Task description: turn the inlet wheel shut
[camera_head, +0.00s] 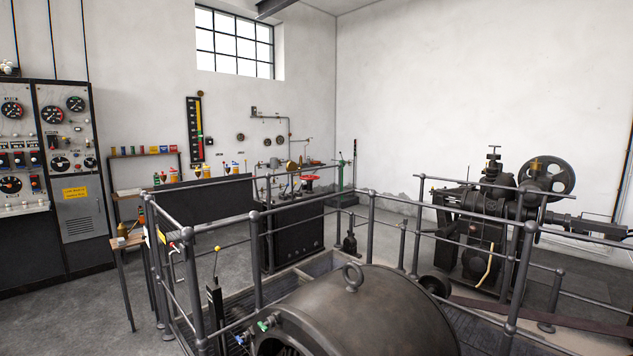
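I cannot tell for certain which wheel is the inlet wheel. A small red handwheel (310,179) lies about level above a dark cabinet near the back wall. A dark machine (486,225) at the right carries a large spoked wheel (546,175) and a smaller upright valve-like fitting (494,158) on its top. Railings cross in front of the machine and partly hide it. No wheel's setting can be read from here. My gripper is not in view, and nothing is seen touching any of the wheels.
Grey railings (416,279) surround a big dark cylindrical housing (365,315) with a lifting eye in the foreground. A gauge panel (62,150) stands at the left, beside a small table (128,243). Bare floor (60,325) lies open at the lower left.

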